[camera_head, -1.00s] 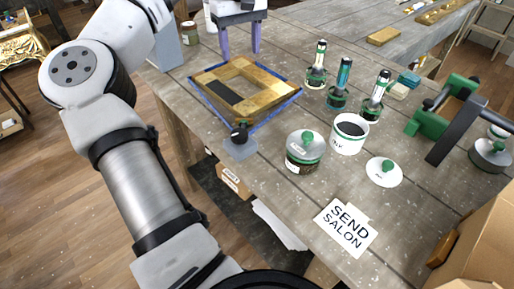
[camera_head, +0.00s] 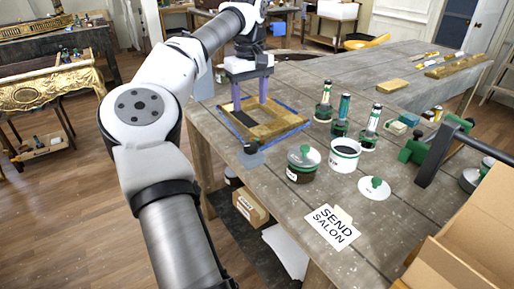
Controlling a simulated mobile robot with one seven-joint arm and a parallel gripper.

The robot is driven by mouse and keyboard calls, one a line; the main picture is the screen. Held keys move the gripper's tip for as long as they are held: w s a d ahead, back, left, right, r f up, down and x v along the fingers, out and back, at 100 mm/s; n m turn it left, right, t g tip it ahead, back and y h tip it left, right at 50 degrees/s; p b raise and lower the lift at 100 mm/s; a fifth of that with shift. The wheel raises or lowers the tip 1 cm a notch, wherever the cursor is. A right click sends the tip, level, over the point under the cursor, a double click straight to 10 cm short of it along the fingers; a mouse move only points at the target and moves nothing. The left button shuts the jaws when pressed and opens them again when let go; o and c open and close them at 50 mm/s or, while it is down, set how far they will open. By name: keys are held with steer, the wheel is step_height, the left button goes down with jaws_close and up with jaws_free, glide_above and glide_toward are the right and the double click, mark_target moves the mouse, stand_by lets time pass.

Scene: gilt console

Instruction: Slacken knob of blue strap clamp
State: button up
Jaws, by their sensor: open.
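A wooden frame (camera_head: 286,123) lies on the worn grey table with a blue strap (camera_head: 296,130) around its outer edge. The clamp's dark knob (camera_head: 251,147) sits on a blue-grey block (camera_head: 250,159) at the frame's near corner. My gripper (camera_head: 250,105) points down over the far part of the frame. Its two purple fingers are apart with nothing seen between them, and the knob is well nearer to the camera than they are. Whether the fingertips touch the frame cannot be told. The fingers hide part of the frame's far side.
Green-capped bottles (camera_head: 340,115), an open white ink tin (camera_head: 345,154), a lidded tin (camera_head: 303,164) and a loose lid (camera_head: 374,188) stand right of the frame. A green-and-black press (camera_head: 432,150) and cardboard box (camera_head: 455,262) are at right.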

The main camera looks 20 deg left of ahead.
mark_target(251, 145)
step_height(251, 145, down, 14)
steer(key=shift+r+p, duration=0.1)
steer(key=shift+p, duration=0.75)
steer(key=c, duration=1)
